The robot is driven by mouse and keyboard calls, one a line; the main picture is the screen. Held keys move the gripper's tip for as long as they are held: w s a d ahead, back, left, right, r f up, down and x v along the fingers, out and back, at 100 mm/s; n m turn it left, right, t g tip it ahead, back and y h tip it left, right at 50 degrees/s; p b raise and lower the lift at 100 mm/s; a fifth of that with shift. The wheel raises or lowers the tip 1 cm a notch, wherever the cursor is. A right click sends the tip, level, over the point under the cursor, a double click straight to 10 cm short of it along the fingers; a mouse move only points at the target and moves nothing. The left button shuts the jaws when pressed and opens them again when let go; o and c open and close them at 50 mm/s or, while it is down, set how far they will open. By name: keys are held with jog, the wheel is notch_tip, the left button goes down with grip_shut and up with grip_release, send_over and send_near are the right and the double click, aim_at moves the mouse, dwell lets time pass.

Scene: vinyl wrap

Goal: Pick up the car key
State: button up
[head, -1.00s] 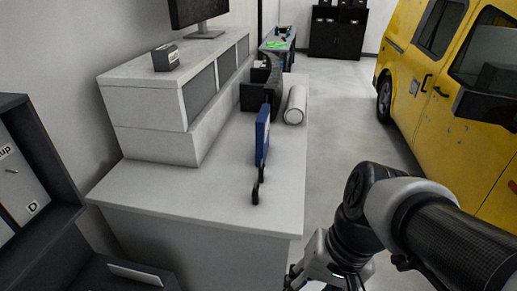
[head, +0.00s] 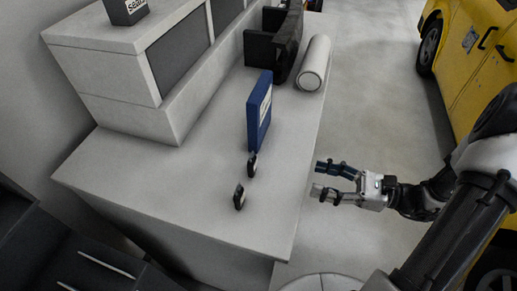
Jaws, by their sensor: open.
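Two small dark objects that look like car keys stand near the front of the white counter (head: 165,185). The nearer key (head: 239,197) is black with a pale face. The farther key (head: 251,165) is close to the blue box. I cannot tell which one the task means. My gripper (head: 318,180) is open and empty, to the right of both keys by the counter's right edge. Its fingers point left toward the keys and are apart from them.
An upright blue box (head: 260,112) stands behind the keys. A white roll (head: 314,65) and a black holder (head: 274,43) are farther back. A raised white shelf unit (head: 125,85) stands on the left. The counter around the keys is clear. A yellow van (head: 470,55) is at the right.

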jog(key=b, duration=0.2)
send_near(255, 162)
jog(key=x, duration=0.3)
jog(key=shift+w+a+f, duration=0.2)
jog(key=shift+a+f, duration=0.1)
jog(key=shift+f, duration=0.05)
jog(key=x, duration=0.5)
jog(key=shift+w+a+r+b, duration=0.1)
jog(key=shift+a+r+b, duration=0.05)
jog(key=shift+a+b, duration=0.2)
jog(key=shift+c, duration=0.4)
jog(key=c, duration=1)
jog(key=shift+c, duration=0.2)
